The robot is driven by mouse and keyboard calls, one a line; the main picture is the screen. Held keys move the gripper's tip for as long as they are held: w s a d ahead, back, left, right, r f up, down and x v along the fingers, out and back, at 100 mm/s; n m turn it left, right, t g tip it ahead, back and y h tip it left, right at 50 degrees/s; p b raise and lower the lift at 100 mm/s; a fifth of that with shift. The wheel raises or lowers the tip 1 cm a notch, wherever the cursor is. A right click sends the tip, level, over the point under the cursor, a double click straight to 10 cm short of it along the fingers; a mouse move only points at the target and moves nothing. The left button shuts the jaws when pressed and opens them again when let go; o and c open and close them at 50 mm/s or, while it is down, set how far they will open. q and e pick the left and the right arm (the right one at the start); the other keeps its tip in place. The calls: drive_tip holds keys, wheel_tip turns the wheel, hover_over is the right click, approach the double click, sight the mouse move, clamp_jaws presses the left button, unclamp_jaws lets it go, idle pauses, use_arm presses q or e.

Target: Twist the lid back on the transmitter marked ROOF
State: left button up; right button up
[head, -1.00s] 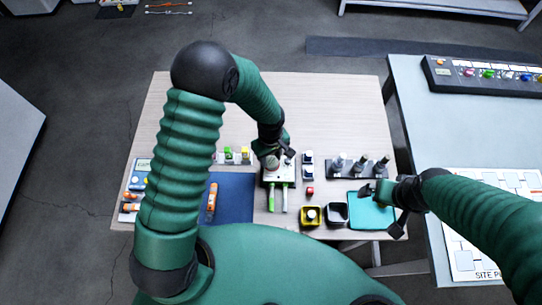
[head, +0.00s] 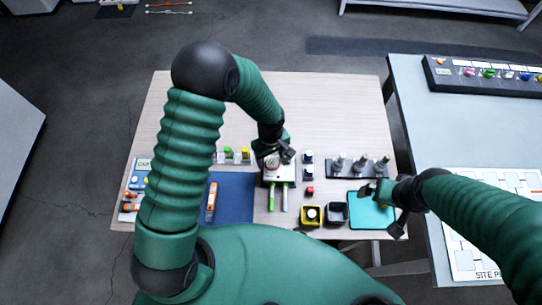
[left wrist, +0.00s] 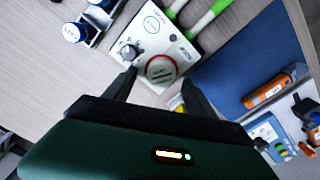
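My left gripper (head: 273,158) is over the white box (head: 279,178) at the table's middle. In the left wrist view the gripper (left wrist: 158,80) has its fingers apart, with nothing held between them. Three grey upright units (head: 361,164) stand in a dark rack at the right. No ROOF marking is readable, so I cannot tell which thing is that transmitter. My right gripper (head: 381,210) is open and empty near the teal mat (head: 372,215).
Blue-and-white cylinders (head: 307,160) stand right of the box. Green-handled tools (head: 271,200) lie in front of it. A yellow bin (head: 311,224) and a dark bin (head: 337,220) are near the front edge. A blue mat (head: 235,195) with an orange tool (head: 211,203) lies left.

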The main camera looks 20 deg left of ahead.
use_arm(q)
drive_tip(key=shift+o, duration=1)
drive_tip(key=shift+r+p, duration=0.6)
drive_tip(key=shift+r, duration=0.1)
wheel_tip(320, 180, up, 6)
drive_tip(key=p, duration=0.5)
drive_tip(key=shift+f, duration=0.1)
